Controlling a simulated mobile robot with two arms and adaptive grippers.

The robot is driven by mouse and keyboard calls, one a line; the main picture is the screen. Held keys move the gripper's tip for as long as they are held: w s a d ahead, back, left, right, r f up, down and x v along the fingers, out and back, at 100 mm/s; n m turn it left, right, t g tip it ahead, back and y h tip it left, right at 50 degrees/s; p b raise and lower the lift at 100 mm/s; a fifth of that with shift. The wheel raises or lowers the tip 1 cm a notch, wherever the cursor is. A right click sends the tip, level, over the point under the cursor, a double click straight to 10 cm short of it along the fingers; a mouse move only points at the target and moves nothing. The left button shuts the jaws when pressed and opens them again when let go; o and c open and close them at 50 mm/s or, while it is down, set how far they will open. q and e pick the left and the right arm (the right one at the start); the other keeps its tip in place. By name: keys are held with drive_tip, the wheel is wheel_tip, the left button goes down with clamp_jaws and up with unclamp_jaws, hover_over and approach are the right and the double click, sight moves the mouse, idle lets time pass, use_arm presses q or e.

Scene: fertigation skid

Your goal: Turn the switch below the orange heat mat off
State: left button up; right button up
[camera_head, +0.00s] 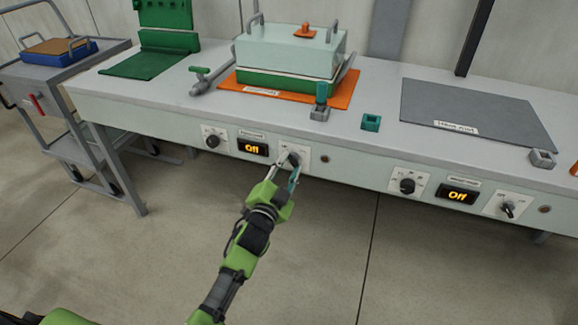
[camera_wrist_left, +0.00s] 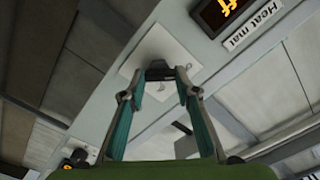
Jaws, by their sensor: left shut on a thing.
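The orange heat mat (camera_head: 347,92) lies on the bench top with a pale lidded box on it. My left gripper (camera_head: 290,168) is at this switch. In the left wrist view the fingertips (camera_wrist_left: 161,74) are closed on the dark switch handle (camera_wrist_left: 158,68); the display (camera_wrist_left: 225,10) is partly cut off. The fingers hide part of the switch, so its exact setting is unclear. My right gripper is not in view.
A cart (camera_head: 75,75) stands at the left. The floor before the bench is clear.

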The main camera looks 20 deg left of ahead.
use_arm(q)
drive_tip(key=shift+r, duration=0.1)
drive_tip(key=shift+c, duration=0.2)
drive_tip(key=o, duration=1.1)
drive_tip(key=shift+s, duration=0.3)
drive_tip(key=s, duration=1.1)
drive_tip(key=shift+s+a, duration=0.15)
drive_tip(key=shift+a, duration=0.1)
